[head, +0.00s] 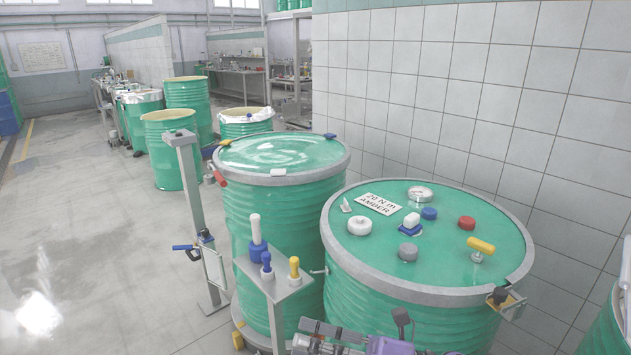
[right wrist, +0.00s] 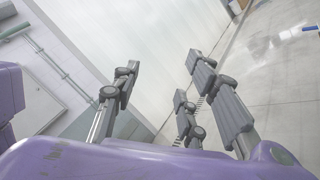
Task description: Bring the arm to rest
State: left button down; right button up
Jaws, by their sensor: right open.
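My right gripper (right wrist: 165,90) is open, and nothing shows between its grey fingers in the right wrist view. Beyond the fingers are a pale wall and grey floor, seen tilted. At the bottom edge of the head view, grey and purple parts of an arm of mine (head: 385,345) show low in front of the right drum; the frame cuts them off. My left gripper is not in view.
A closed green drum (head: 400,265) with coloured caps and a sign stands against the tiled wall. Another drum (head: 245,205) stands left of it. A small stand (head: 290,290) holds several upright tools in front. Open floor lies left.

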jog(key=s+d+f+m+t+h+p, duration=0.1)
jog(key=d+f+m+t+h, duration=0.55)
jog(key=m, duration=0.65)
jog(key=s+d+f+m+t+h, duration=0.1)
jog(key=d+f+m+t+h, duration=0.5)
jog(key=m, duration=0.7)
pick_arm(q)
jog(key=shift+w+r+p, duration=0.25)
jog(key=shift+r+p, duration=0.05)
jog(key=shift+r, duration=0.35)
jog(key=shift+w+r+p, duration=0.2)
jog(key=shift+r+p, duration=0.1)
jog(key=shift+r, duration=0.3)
pick_arm(e)
jog(key=s+d+f+m+g+h, duration=0.3)
jog(key=s+f+m, duration=0.4)
jog(key=s+f, duration=0.3)
jog(key=s+d+f+m+g+h, duration=0.3)
jog(key=s+d+f+m+g, duration=0.1)
jog(key=s+f+m, duration=0.3)
jog(key=s+f, duration=0.2)
jog(key=s, duration=0.1)
jog(key=shift+s+d+f+h, duration=0.3)
jog(key=shift+s+f+h, duration=0.05)
jog(key=shift+s+f, duration=0.05)
